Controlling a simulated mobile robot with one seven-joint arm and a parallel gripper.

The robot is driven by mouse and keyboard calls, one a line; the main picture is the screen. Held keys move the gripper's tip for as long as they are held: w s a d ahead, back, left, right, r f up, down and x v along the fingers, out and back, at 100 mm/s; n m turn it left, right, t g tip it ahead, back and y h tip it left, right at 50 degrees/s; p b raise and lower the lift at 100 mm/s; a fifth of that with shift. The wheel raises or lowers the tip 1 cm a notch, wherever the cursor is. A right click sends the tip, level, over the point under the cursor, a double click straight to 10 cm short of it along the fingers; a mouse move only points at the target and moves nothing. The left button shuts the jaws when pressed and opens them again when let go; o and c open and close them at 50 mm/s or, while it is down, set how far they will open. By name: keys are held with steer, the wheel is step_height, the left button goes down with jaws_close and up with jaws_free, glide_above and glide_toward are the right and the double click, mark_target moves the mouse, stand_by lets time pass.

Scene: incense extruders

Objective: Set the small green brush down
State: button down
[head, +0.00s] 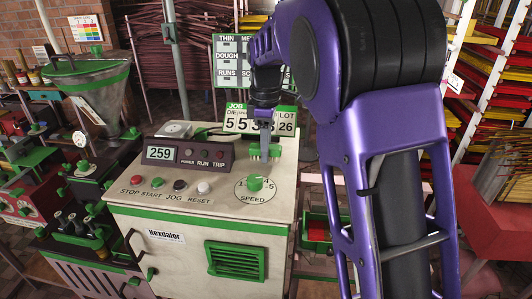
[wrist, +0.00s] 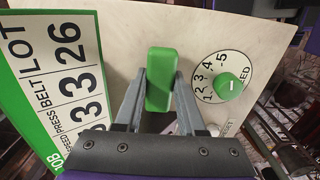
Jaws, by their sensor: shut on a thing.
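The small green brush (head: 265,151) is between the fingers of my gripper (head: 265,137), over the back right of the cream control cabinet's sloped top (head: 222,186). My gripper is shut on it. In the wrist view the brush (wrist: 160,84) shows as a green block with a grey finger on each side. Its underside is hidden there. It is low over the top, and I cannot tell whether it touches.
The job sign (head: 248,120) stands just behind the brush. A green speed knob (head: 255,183) is close in front of it. The digital display (head: 190,153) and several buttons (head: 179,185) are to the left. Some bare panel lies around the brush.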

steer(key=shift+f, duration=0.7)
steer(key=shift+f, duration=0.15)
steer(key=c, duration=0.5)
jaws_free()
step_height(320, 180, up, 12)
steer(key=p, duration=0.1)
